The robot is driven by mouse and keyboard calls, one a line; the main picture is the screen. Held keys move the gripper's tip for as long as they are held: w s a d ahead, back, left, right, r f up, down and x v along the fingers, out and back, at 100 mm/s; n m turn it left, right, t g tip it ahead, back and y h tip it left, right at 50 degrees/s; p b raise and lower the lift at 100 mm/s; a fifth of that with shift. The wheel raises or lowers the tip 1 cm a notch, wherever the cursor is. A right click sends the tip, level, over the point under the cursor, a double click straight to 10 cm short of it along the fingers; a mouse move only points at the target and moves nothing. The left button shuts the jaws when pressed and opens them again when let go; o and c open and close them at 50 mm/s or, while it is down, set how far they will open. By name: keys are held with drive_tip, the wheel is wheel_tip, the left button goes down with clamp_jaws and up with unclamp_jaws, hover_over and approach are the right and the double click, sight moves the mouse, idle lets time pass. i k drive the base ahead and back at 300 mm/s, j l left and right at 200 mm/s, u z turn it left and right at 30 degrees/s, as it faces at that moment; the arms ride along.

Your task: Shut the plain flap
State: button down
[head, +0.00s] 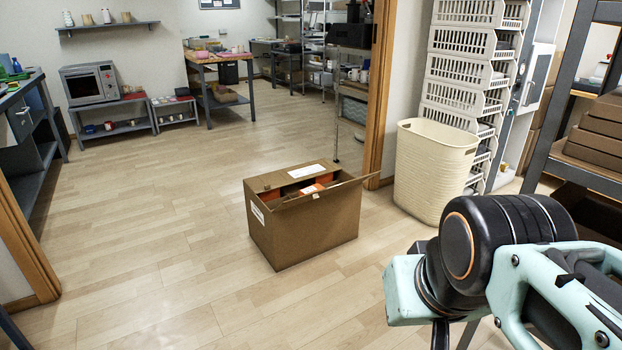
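A brown cardboard box (303,228) stands on the wood floor in the middle of the head view. Its top is partly open, and orange things show inside. A plain flap (345,188) sticks out from the box's right-hand top edge and is open. Another flap with a white label (307,171) lies about level along the back of the top. My arm shows at the lower right, well apart from the box. I do not see my gripper's fingers.
A cream bin (434,172) stands right of the box, beside a door frame post (380,90). White stacked baskets (466,75) stand behind it. A shelf with brown boxes (597,130) is at the right. The floor left of and in front of the box is clear.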

sight(315, 196)
drive_tip(key=i+j, duration=0.2)
drive_tip(key=i, duration=0.25)
drive_tip(key=i+j+z, duration=0.1)
drive_tip(key=i, duration=0.4)
drive_tip(key=j, duration=0.1)
